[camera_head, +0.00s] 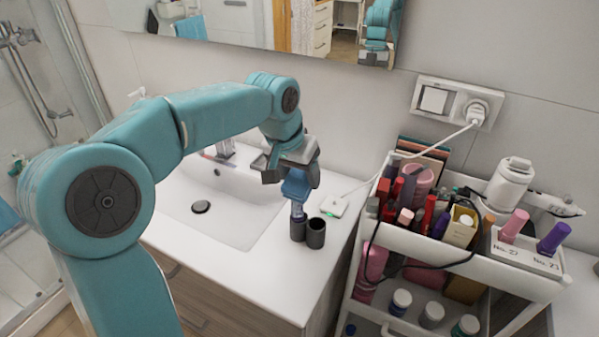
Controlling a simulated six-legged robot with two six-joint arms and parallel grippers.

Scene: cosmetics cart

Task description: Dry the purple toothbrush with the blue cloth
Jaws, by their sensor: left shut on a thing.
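My left gripper (288,176) is over the right side of the sink, shut on a blue thing (297,187) that looks like the blue cloth. The blue thing hangs below the jaws, just above two dark cups, and its lower end reaches the rim of the left cup (298,229). The right cup (316,233) stands beside it and looks empty. I cannot make out the purple toothbrush; whether it is in the cup or behind the blue thing cannot be told. My right gripper is not in view.
The white sink (240,225) has a faucet (225,148) at the back. A small white device (334,205) lies on the counter. A white cart (420,260) crowded with cosmetics stands at right. A white cable (420,150) runs from the wall socket (455,101).

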